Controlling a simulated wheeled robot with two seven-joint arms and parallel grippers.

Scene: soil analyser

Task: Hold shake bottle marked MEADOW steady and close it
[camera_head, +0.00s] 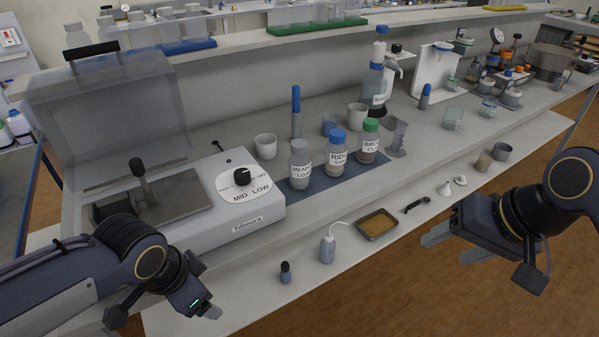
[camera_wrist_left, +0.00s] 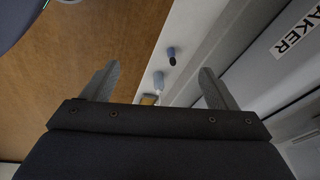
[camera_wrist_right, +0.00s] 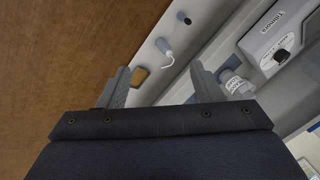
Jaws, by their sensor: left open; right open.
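The shake bottle marked MEADOW (camera_head: 300,168) stands upright on a blue-grey mat (camera_head: 345,183), just right of the white analyser. Its top looks grey; I cannot tell whether that is a cap or the bare neck. Beside it stand a blue-capped bottle (camera_head: 335,155) and a green-capped bottle (camera_head: 369,142). My right gripper (camera_head: 447,246) is open and empty, in front of the bench at the right, well away from the bottle. A labelled bottle shows beyond its finger in the right wrist view (camera_wrist_right: 238,86). My left gripper (camera_wrist_left: 158,84) is open and empty, low in front of the analyser.
The analyser (camera_head: 262,220) with raised lid fills the bench's left. On the lower front ledge are a dark-capped vial (camera_head: 286,273), a wash bottle (camera_head: 327,249) and a tray of yellowish grains (camera_head: 377,225). A white cup (camera_head: 265,146) and a blue-topped cylinder (camera_head: 296,112) stand behind the bottles.

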